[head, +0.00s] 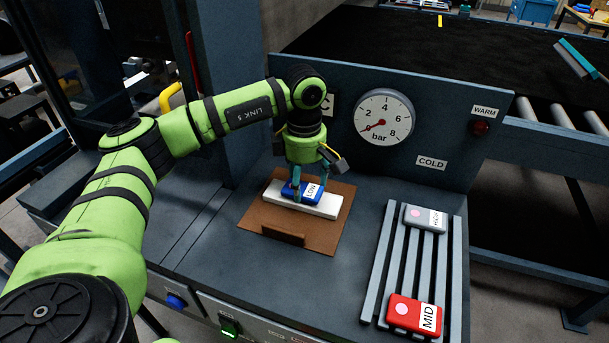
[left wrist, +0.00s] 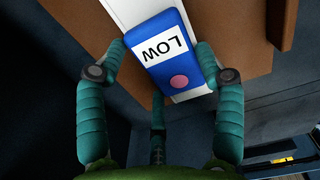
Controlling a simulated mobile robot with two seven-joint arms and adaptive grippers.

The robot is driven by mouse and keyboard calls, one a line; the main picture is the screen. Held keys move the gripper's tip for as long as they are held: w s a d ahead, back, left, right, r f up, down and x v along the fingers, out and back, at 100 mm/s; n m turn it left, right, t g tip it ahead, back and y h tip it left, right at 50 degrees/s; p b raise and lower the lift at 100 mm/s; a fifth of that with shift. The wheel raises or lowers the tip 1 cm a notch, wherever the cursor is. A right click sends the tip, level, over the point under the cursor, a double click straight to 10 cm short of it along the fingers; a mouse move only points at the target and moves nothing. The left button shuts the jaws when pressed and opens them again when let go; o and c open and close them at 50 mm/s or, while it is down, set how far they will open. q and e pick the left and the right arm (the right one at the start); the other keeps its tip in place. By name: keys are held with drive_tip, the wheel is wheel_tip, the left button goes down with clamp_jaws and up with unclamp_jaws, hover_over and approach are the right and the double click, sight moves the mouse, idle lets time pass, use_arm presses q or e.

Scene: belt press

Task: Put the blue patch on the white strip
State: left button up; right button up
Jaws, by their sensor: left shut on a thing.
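The blue patch (head: 290,190) carries a white label reading LOW and is at the white strip (head: 322,206). The strip lies on a brown board (head: 262,216) on the grey bench. My left gripper (head: 302,190) reaches down from above and is shut on the blue patch. In the left wrist view the blue patch (left wrist: 180,68) sits between the teal fingers (left wrist: 168,72), over the white strip (left wrist: 118,12). I cannot tell whether the patch touches the strip or is just above it. My right gripper is not in view.
A slatted rack (head: 390,258) at the right holds a grey HIGH patch (head: 424,218) and a red MID patch (head: 412,316). A panel with a pressure gauge (head: 384,117) stands behind the board. The bench between board and rack is clear.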

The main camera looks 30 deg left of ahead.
use_arm(q)
drive_tip(key=shift+f, duration=0.2)
drive_tip(key=shift+f, duration=0.1)
drive_tip(key=shift+f+b, duration=0.15)
drive_tip(key=shift+b, duration=0.15)
drive_tip(key=o, duration=1.2)
